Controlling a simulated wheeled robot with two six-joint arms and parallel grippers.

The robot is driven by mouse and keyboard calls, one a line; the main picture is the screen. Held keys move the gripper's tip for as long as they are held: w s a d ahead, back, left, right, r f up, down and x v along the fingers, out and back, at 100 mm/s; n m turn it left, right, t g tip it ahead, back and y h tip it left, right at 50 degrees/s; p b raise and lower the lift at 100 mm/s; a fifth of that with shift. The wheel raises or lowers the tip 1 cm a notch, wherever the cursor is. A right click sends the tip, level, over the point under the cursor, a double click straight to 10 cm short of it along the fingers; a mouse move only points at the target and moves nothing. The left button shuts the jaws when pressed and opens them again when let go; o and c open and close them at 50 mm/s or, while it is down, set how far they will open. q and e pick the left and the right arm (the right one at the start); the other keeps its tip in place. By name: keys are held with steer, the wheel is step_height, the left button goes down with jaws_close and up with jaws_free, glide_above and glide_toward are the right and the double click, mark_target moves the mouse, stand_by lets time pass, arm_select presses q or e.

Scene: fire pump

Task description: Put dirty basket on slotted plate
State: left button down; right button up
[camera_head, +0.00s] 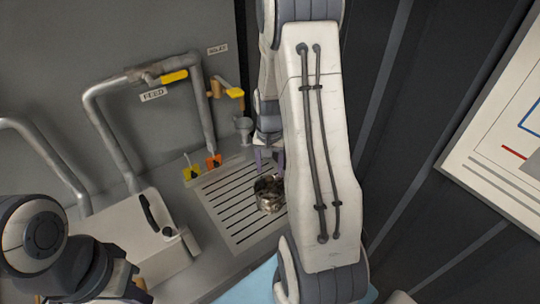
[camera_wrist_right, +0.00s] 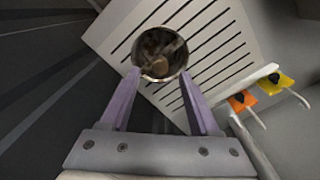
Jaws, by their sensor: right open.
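The dirty basket (camera_head: 269,197) is a small round metal cup with dark brown grime inside. It appears upright on the right part of the slotted plate (camera_head: 215,190), a pale panel with dark slots. The right wrist view shows the basket (camera_wrist_right: 161,58) from above, over the slotted plate (camera_wrist_right: 222,48). My right gripper (camera_head: 270,160) is open, its purple fingers just behind the basket. In the wrist view its fingertips (camera_wrist_right: 159,76) lie at either side of the basket's near rim; contact is unclear. My left arm shows at lower left, but its fingers do not show.
Yellow and orange valve handles (camera_head: 213,161) stand behind the plate. Grey pipes (camera_head: 100,125) rise at the left. A pale block with a black handle (camera_head: 150,212) stands left of the plate. My right arm hides the area right of the plate.

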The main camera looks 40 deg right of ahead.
step_height(320, 180, up, 6)
steer(key=shift+r+b, duration=0.25)
steer(key=shift+b, duration=0.1)
steer(key=s+a+r+n, duration=0.2)
steer(key=a+n, duration=0.2)
steer(key=a, duration=0.6)
steer(key=s+a+r+n, duration=0.2)
steer(key=a+r+n, duration=0.15)
steer(key=a, duration=0.75)
steer(key=s+a+n+y, duration=0.1)
steer(key=s+a+n, duration=0.8)
steer(key=s, duration=0.5)
steer(key=shift+s+a+r, duration=0.15)
steer(key=shift+s+r, duration=0.1)
steer(key=shift+r, duration=0.2)
